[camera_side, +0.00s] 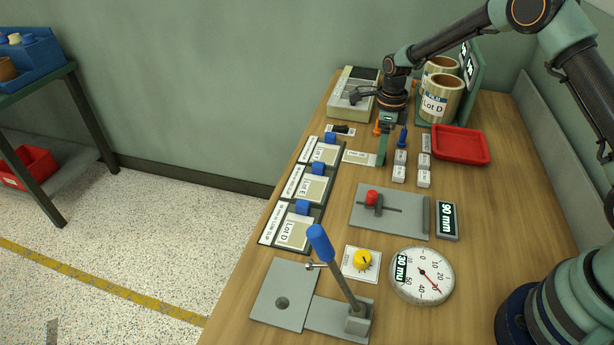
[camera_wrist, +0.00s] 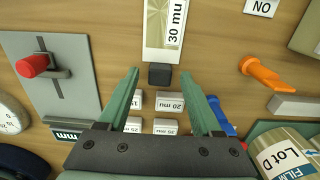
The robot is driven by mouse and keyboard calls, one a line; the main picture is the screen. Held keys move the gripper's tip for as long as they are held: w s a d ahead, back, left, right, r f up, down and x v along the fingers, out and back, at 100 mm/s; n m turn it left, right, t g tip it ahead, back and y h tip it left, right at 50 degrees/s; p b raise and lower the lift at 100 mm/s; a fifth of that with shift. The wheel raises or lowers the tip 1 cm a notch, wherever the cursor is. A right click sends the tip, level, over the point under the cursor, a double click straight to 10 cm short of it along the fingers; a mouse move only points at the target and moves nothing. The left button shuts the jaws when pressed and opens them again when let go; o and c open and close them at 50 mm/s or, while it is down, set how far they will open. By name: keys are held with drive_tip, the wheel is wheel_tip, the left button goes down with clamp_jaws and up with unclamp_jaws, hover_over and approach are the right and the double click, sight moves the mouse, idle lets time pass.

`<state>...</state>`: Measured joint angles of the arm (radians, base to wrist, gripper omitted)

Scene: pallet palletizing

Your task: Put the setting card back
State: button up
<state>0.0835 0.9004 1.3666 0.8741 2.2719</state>
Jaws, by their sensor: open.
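The setting card is a pale strip marked "30 mu" (camera_wrist: 165,28) with a dark block-shaped tab at its near end. It lies flat on the table in the wrist view, and a pale strip, apparently the same card, shows in the side view (camera_side: 358,158). My gripper (camera_wrist: 160,74) is open. Its two green fingers lie on either side of the dark tab, apart from it. In the side view my gripper (camera_side: 382,150) hangs over the right end of the strip and hides the tab. Several small white blocks, one marked "20 mu" (camera_wrist: 170,101), show between the fingers.
An orange peg (camera_wrist: 262,73) and a blue peg (camera_side: 403,138) are close by. A grey slider plate with a red knob (camera_side: 372,197), a red tray (camera_side: 461,145), film rolls (camera_side: 440,98), lot cards (camera_side: 311,188), a dial (camera_side: 422,275) and a blue-handled lever (camera_side: 320,243) surround the area.

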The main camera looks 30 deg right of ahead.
drive_tip(key=s+a+r+n+t, duration=0.1)
drive_tip(key=s+r+n, duration=0.1)
drive_tip(key=r, duration=0.7)
drive_tip(key=s+r+n, duration=0.1)
drive_tip(key=r+n, duration=0.2)
drive_tip(key=r, duration=0.5)
drive_tip(key=s+a+r+n+t, duration=0.1)
drive_tip(key=s+r+n+t, duration=0.1)
drive_tip(key=s+n, duration=0.7)
drive_tip(key=s+a+r+n+t, duration=0.2)
drive_tip(key=s+r+n, duration=0.2)
drive_tip(key=s+n, duration=0.5)
drive_tip(key=shift+s+r+n+t, duration=0.15)
drive_tip(key=shift+s+n+t, duration=0.2)
drive_tip(key=shift+n, duration=1.65)
drive_tip(key=shift+a, duration=0.1)
